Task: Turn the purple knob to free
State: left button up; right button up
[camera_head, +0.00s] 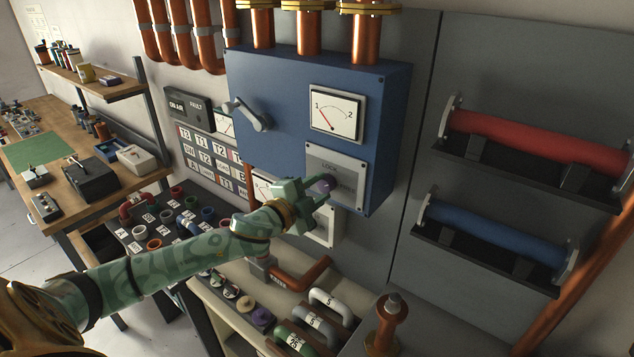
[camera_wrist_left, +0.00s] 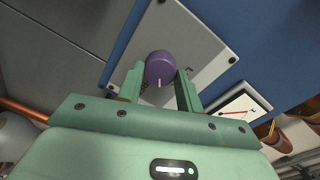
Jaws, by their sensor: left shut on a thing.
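The purple knob (camera_head: 326,184) sits on a light grey plate (camera_head: 345,163) on the front of the blue cabinet (camera_head: 275,85). The plate reads "LOCK" at its top and has partly covered lettering at its right, which seems to end in "FREE". My left gripper (camera_head: 312,190) reaches the knob from the left and is shut on it. In the left wrist view the purple knob (camera_wrist_left: 160,68) sits between the two green fingers, with a pale mark on its near edge. I cannot tell exactly which word the mark points to. My right gripper is not in view.
A gauge (camera_head: 337,112) is above the plate and a grey lever (camera_head: 247,114) is at the cabinet's upper left. Below are a panel of cups (camera_head: 153,244) and bent pipes (camera_head: 330,300). Red (camera_head: 530,140) and blue (camera_head: 495,232) cylinders hang at the right.

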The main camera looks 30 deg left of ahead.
pick_arm(q)
jog(key=m+p, duration=0.1)
jog(key=m, duration=0.2)
jog(key=shift+p, duration=0.35)
jog(key=shift+m+p, duration=0.65)
jog(key=shift+m, duration=1.05)
jog(key=shift+f+y, duration=0.1)
jog(key=shift+y, duration=0.2)
jog(key=o, duration=1)
jog(key=shift+d, duration=0.1)
jog(key=shift+s, duration=0.1)
jog(key=s+b, duration=0.1)
jog(key=s, duration=0.4)
jog(key=s+a+b, duration=0.1)
jog(key=s, duration=0.4)
jog(key=s+r+b, duration=0.1)
jog(key=s, duration=0.5)
jog(key=shift+a, duration=0.15)
